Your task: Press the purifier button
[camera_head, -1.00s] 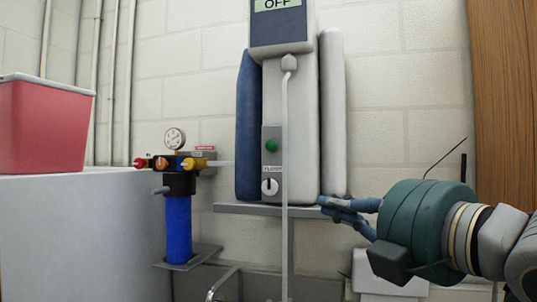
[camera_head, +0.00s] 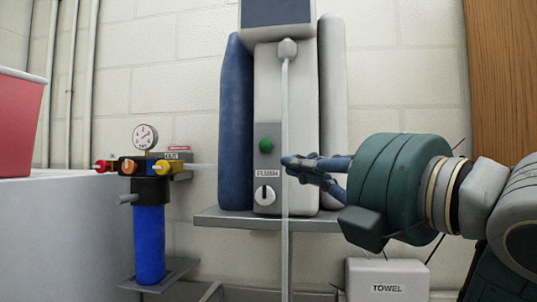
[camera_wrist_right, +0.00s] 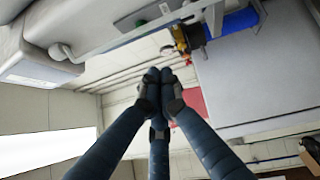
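The purifier (camera_head: 303,110) is a tall white unit on a wall shelf, with a grey panel on its front. On the panel are a round green button (camera_head: 266,145), a FLUSH label (camera_head: 267,174) and a black-and-white knob (camera_head: 264,195). My right gripper (camera_head: 288,163) comes in from the right, its fingertips just right of and slightly below the green button in the picture. Contact cannot be told. In the right wrist view its fingers (camera_wrist_right: 160,82) meet at the tips with nothing between them. My left gripper is not in view.
A pale tube (camera_head: 285,110) runs down the purifier's front, close to my fingers. A blue filter (camera_head: 149,243) with a gauge (camera_head: 145,137) and coloured knobs stands left. The shelf edge (camera_head: 225,218) lies below. A towel box (camera_head: 387,281) sits lower right.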

